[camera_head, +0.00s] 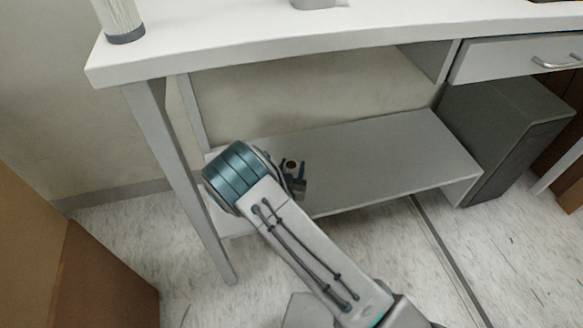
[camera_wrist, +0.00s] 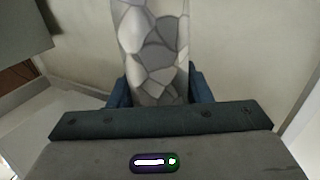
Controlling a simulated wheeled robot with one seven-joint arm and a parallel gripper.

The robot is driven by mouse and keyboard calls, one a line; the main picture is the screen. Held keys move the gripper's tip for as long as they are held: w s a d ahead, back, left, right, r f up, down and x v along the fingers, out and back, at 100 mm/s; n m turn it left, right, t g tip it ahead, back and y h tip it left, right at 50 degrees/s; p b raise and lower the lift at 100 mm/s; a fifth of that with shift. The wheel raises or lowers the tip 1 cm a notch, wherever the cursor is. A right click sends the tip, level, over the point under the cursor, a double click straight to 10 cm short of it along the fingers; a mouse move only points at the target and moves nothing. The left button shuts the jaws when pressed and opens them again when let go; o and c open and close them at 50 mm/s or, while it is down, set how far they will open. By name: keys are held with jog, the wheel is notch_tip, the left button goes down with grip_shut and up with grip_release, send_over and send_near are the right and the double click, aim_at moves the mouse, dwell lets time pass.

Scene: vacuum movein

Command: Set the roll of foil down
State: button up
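The roll of foil (camera_wrist: 155,50) shows in the wrist view as a long piece with a grey stone-like pattern. It sits between the blue fingers of my gripper (camera_wrist: 160,90), which close in on both its sides. In the head view my gripper (camera_head: 293,168) is partly hidden behind my arm, in front of the lower shelf (camera_head: 390,160) of the white desk (camera_head: 300,40). A small brown round end, likely the roll's, shows between the fingers there. I cannot tell whether the roll touches the shelf.
The shelf is bare to the right of my gripper. A desk leg (camera_head: 175,175) stands left of my arm. A dark grey box (camera_head: 505,135) stands right of the shelf under a drawer (camera_head: 515,62). A pale cylinder (camera_head: 120,18) stands on the desktop's left end.

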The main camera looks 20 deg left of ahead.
jog(key=o, duration=0.3)
jog(key=shift+r, duration=0.2)
jog(key=s+p, duration=0.1)
jog(key=s, duration=0.3)
jog(key=s+p, duration=0.1)
jog(key=s, duration=0.3)
jog(key=s+d+p, duration=0.1)
jog(key=s, duration=0.3)
